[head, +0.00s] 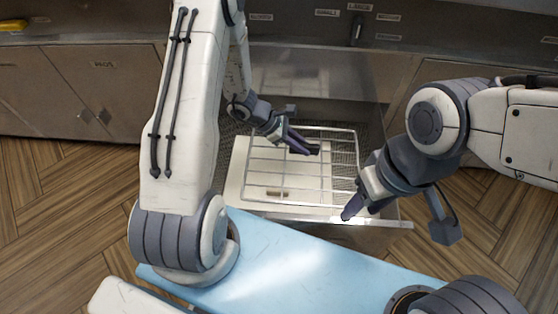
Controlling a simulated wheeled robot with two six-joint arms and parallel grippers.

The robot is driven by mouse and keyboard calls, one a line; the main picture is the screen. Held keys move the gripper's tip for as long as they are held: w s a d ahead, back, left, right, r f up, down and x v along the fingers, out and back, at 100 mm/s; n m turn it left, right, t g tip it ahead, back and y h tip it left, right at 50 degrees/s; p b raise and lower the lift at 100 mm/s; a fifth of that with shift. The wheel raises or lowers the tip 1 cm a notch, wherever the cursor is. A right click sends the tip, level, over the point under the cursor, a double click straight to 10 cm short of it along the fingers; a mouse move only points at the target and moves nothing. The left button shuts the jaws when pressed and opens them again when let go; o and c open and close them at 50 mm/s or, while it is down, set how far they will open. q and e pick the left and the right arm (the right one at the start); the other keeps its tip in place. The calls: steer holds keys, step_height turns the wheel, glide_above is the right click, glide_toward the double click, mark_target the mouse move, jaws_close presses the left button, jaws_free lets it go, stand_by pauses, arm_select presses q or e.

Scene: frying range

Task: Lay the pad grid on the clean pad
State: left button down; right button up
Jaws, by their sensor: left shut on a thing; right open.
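The pad grid (289,190) is a pale wire rack over an open metal drawer. Beneath it, the pad (238,172) is a flat off-white sheet lying in the drawer and showing past the grid's left side. The gap between grid and pad is hard to judge. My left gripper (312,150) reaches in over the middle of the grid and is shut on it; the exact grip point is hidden. My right gripper (352,208) is open at the grid's near right corner, beside the drawer's front edge. Its finger gap is hard to see.
Mesh shows at the drawer's right side. A steel counter with labels (327,13) stands behind, and closed cabinet doors (100,85) are at left. Wood floor is clear on the left.

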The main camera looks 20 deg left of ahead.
mark_target(280, 147)
arm_select(q)
steer(key=a+f, duration=0.1)
steer(key=a, duration=0.1)
steer(key=a+f+b, duration=0.1)
steer(key=a, duration=0.1)
steer(key=a+f, duration=0.2)
steer(key=shift+s+a+b, duration=0.15)
steer(key=shift+a+b, duration=0.2)
steer(key=shift+a, duration=0.05)
step_height(280, 147, down, 4)
steer(key=shift+f+b, duration=0.15)
steer(key=shift+b, duration=1.1)
steer(key=shift+a, duration=0.1)
steer(key=c, duration=0.8)
jaws_free()
steer(key=shift+o, duration=0.2)
